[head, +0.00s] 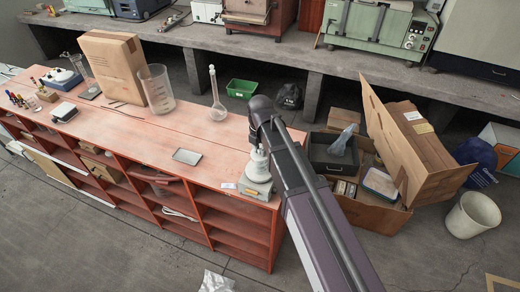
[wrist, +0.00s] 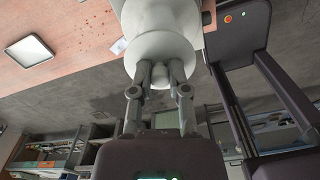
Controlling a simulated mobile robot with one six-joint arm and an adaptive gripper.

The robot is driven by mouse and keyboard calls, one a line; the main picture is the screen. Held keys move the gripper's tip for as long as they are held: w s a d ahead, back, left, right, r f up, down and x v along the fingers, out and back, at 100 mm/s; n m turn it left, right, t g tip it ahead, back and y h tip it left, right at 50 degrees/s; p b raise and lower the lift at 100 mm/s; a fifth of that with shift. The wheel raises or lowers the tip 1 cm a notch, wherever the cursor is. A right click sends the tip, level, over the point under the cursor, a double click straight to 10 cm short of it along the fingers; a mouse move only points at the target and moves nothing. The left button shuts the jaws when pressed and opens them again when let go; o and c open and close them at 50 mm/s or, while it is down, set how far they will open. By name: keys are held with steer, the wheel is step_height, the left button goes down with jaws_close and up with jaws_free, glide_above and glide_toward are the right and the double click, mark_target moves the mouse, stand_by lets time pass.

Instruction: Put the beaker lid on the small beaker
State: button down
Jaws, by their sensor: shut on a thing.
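My gripper (wrist: 159,78) is shut on the small knob of a pale, rounded piece that I take for the beaker lid (wrist: 160,48). In the head view my gripper (head: 258,149) points down over the right end of the red bench (head: 215,140). The pale piece (head: 258,166) shows below it, just above or on a grey block-like base (head: 255,188). I cannot tell whether they touch. I cannot make out the small beaker clearly; it may be hidden around the pale piece. A larger clear beaker (head: 157,88) stands farther left.
A glass flask (head: 217,96) stands at the bench's back edge, behind a flat metal tray (head: 187,156). A cardboard box (head: 112,65) is beside the large beaker. Open cartons (head: 375,205) lie on the floor to the right. The bench between tray and large beaker is clear.

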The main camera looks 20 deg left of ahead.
steer(key=c, duration=0.5)
jaws_free()
steer(key=shift+c, duration=0.2)
steer(key=o, duration=0.4)
steer(key=shift+r+p, duration=3.5)
steer(key=shift+p, duration=0.05)
